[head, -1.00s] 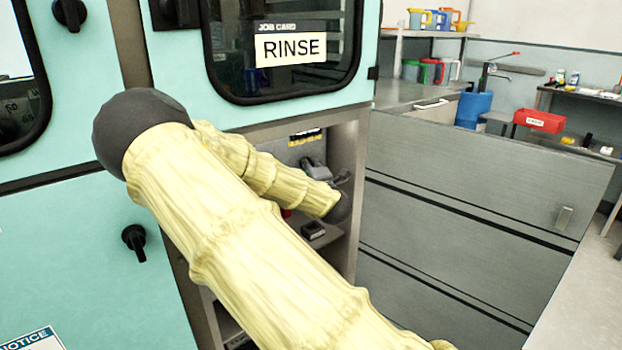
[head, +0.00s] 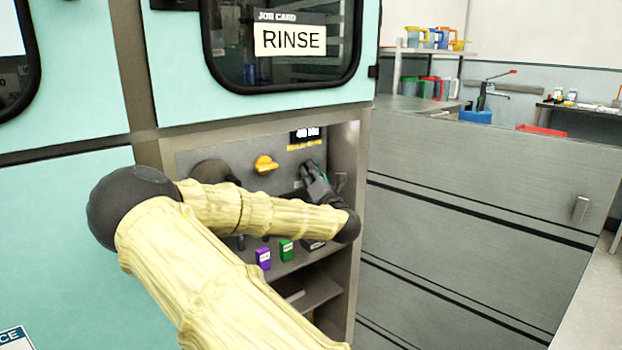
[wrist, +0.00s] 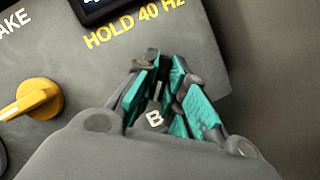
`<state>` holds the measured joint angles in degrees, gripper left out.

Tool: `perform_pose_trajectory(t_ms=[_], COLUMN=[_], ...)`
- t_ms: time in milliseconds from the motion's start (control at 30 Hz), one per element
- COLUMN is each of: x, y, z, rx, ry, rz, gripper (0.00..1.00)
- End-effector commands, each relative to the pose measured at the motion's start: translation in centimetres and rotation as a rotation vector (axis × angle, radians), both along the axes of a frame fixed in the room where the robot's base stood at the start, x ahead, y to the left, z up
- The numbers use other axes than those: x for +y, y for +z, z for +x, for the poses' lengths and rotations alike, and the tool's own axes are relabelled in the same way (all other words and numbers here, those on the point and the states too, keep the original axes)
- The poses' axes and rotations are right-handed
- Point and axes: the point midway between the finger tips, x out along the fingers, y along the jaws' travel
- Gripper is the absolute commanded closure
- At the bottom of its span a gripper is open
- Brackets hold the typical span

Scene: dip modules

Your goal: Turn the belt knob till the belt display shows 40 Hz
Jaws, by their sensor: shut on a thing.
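My gripper (head: 314,178) is at the right side of the grey panel, below the belt display (head: 306,134). In the wrist view its teal-padded fingers (wrist: 165,82) are close together against the panel, shut on the belt knob, which they almost wholly hide. A white letter B shows between the fingers. The display (wrist: 97,6) is cut off at the top of the wrist view. In the head view its digits look like forty-something Hz, too blurred to be sure. Yellow print below it reads HOLD 40 HZ (wrist: 135,25).
A yellow knob (head: 265,165) is left of my gripper. Purple (head: 263,258) and green (head: 286,250) blocks stand on the ledge below. The bay's right side wall (head: 346,160) is close to my gripper. A window with a RINSE card (head: 290,40) is above.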

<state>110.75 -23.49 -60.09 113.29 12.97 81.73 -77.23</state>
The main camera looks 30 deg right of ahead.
Motion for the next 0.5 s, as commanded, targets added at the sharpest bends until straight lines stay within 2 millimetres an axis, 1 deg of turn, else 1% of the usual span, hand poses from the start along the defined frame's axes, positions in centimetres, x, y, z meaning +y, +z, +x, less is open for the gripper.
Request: perform_pose_trajectory(t_ms=[33,500], x=[-0.03,-0.06], y=[-0.43,-0.29], z=[-0.06,-0.07], rx=[0.003,0.000], ry=[-0.001,-0.002], rz=[-0.014,-0.052], gripper=[1.00,1.00])
